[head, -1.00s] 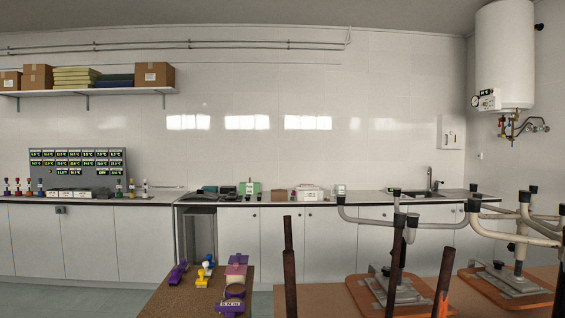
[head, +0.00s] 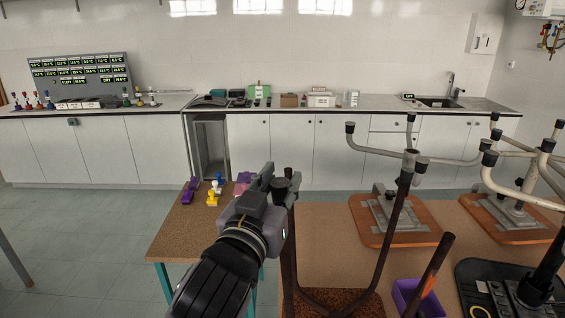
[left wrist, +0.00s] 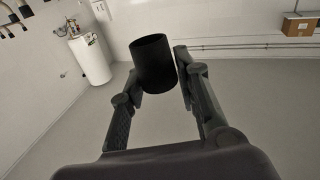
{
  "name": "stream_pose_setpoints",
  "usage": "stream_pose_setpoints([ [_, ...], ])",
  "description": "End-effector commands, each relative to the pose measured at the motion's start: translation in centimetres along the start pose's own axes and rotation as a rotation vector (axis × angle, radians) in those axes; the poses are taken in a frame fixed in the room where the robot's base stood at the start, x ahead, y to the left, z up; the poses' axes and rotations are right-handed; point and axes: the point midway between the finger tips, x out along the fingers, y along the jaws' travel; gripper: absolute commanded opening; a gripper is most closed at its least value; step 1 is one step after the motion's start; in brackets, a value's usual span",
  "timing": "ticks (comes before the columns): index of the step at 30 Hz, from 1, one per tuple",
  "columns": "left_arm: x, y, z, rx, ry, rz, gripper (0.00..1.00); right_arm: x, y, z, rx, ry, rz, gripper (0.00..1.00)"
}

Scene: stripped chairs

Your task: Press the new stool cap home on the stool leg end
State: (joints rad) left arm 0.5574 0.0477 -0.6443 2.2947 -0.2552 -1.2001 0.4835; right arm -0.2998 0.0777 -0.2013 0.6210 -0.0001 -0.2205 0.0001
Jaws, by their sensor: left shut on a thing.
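In the head view my left gripper (head: 275,182) is up over the near table edge, beside the left upright leg (head: 291,245) of a dark brown stool frame. It is shut on a black cap (head: 283,186). In the left wrist view the cap (left wrist: 153,64) is a short black cylinder between the fingers, its dark open end facing away from the palm; no leg shows in it. The leg's tip (head: 288,172) shows just behind the gripper; I cannot tell the gap between cap and tip. My right gripper is not in view.
Upturned stools with orange-brown seats (head: 395,238) stand behind.

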Motion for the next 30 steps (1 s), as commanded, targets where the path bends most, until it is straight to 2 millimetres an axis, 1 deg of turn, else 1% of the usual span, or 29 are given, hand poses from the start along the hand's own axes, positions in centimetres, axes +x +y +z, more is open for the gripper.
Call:
stream_pose_setpoints([
  [5, 0.0, 0.0, 0.1, 0.000, 0.000, 0.000, 0.00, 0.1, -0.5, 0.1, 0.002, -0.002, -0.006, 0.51],
  [11, 0.0, 0.0, 0.0, 0.001, 0.000, 0.000, 0.00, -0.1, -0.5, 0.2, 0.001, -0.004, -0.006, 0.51],
  [15, -0.1, 0.0, -0.2, 0.007, -0.001, -0.001, 0.00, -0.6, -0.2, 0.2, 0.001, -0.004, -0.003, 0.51],
  [16, -0.1, 0.0, 0.3, 0.008, 0.000, -0.001, 0.00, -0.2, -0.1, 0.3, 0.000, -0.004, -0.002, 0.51],
  [22, -0.1, 0.0, 2.1, 0.007, -0.001, -0.001, 0.00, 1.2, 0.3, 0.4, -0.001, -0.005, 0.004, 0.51],
  [30, -0.1, 0.0, 4.8, 0.007, -0.001, -0.001, 0.00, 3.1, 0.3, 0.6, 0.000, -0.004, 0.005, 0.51],
])
